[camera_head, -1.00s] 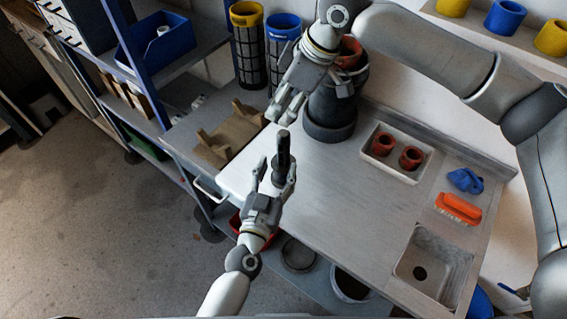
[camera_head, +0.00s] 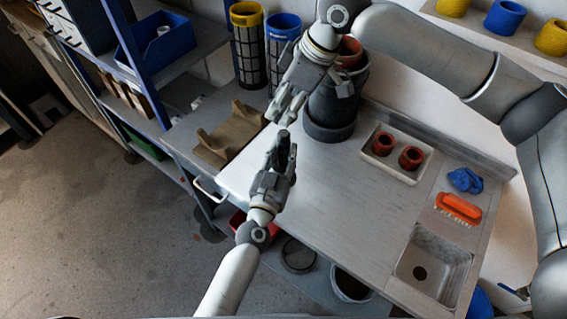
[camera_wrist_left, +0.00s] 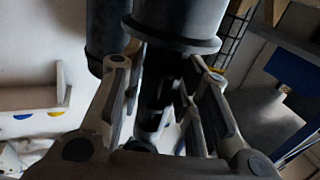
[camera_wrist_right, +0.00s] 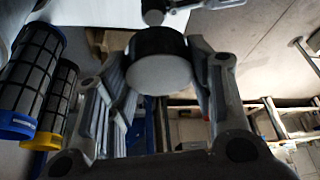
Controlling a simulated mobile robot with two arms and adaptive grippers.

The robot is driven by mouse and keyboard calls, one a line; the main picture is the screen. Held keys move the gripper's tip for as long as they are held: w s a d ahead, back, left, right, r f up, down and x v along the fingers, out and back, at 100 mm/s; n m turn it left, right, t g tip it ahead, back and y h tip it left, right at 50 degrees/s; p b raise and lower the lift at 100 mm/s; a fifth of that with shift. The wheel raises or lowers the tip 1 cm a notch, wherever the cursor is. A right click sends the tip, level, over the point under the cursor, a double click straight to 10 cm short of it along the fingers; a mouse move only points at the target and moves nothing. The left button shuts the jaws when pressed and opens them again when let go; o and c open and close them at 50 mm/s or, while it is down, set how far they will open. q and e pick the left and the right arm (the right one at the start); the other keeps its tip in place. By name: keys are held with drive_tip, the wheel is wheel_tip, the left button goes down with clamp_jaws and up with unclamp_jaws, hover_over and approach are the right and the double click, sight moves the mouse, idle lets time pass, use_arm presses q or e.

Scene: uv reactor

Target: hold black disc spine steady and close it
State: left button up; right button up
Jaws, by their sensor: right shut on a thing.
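The black disc spine (camera_head: 284,146) shows in the head view as a dark upright piece between my two grippers. My right gripper (camera_head: 280,117) is above it, shut on it. In the right wrist view its round end (camera_wrist_right: 160,72), grey-faced with a black rim, sits between the fingers. My left gripper (camera_head: 282,156) is below, fingers pointing up on either side of the dark shaft. In the left wrist view the shaft (camera_wrist_left: 158,92) lies between the open fingers, below a wide dark disc (camera_wrist_left: 178,28). Contact of the left fingers with the shaft cannot be made out.
A large dark canister (camera_head: 330,108) stands on the bench behind the grippers. A brown cradle (camera_head: 228,136) lies to the left. A white tray (camera_head: 371,170) with red cups, an orange brush (camera_head: 458,208) and a sink (camera_head: 407,272) are at right. The middle bench top is clear.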

sight(282, 133)
use_arm(q)
clamp_jaws()
use_arm(e)
drive_tip(key=shift+f, duration=2.5)
drive_tip(key=shift+f, duration=0.9)
drive_tip(key=shift+f, duration=0.55)
